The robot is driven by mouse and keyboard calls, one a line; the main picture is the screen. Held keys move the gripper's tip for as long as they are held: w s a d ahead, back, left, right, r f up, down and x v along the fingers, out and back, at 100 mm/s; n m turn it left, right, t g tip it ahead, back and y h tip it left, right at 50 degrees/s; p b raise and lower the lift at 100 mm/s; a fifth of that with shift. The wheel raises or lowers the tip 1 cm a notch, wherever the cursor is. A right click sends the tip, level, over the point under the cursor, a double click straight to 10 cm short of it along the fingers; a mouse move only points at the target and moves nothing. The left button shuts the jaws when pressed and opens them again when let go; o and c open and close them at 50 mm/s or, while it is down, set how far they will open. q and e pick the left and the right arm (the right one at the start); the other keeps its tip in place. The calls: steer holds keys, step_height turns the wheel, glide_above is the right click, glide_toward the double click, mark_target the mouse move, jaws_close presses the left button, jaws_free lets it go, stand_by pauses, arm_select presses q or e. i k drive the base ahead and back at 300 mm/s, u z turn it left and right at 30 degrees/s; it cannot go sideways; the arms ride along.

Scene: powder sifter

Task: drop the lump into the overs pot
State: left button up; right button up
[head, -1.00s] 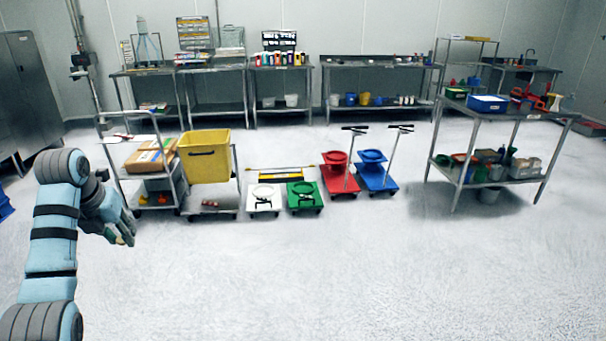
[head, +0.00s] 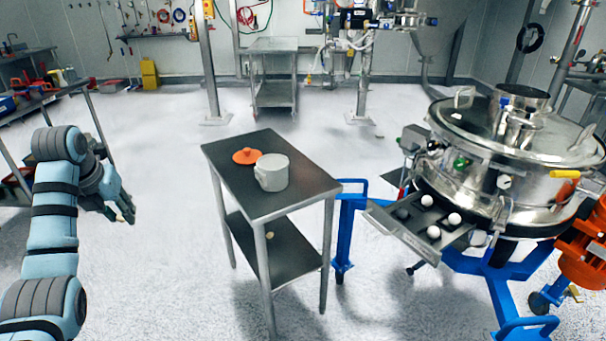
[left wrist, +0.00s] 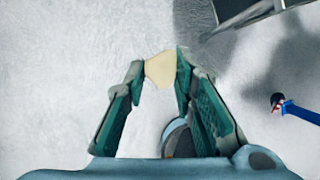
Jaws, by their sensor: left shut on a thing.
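My left gripper (head: 127,210) hangs over open floor at the left of the head view. In the left wrist view the gripper (left wrist: 160,72) is shut on a pale cream lump (left wrist: 160,69), held between its fingertips. The lump is hard to make out in the head view. A light grey pot (head: 272,174), likely the overs pot, stands upright on the small steel table (head: 225,150). It is well to the right of my gripper and apart from it. Its inside is mostly hidden. My right gripper is not in view.
An orange lid-like disc (head: 247,156) lies beside the pot. A small pale piece (head: 270,235) is on the table's lower shelf. The steel sifter (head: 490,165), with white balls on its tray (head: 450,240), stands right on a blue frame (head: 490,275). Floor between gripper and table is clear.

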mark_target(270, 184)
steer(key=z, duration=0.6)
steer(key=i, duration=1)
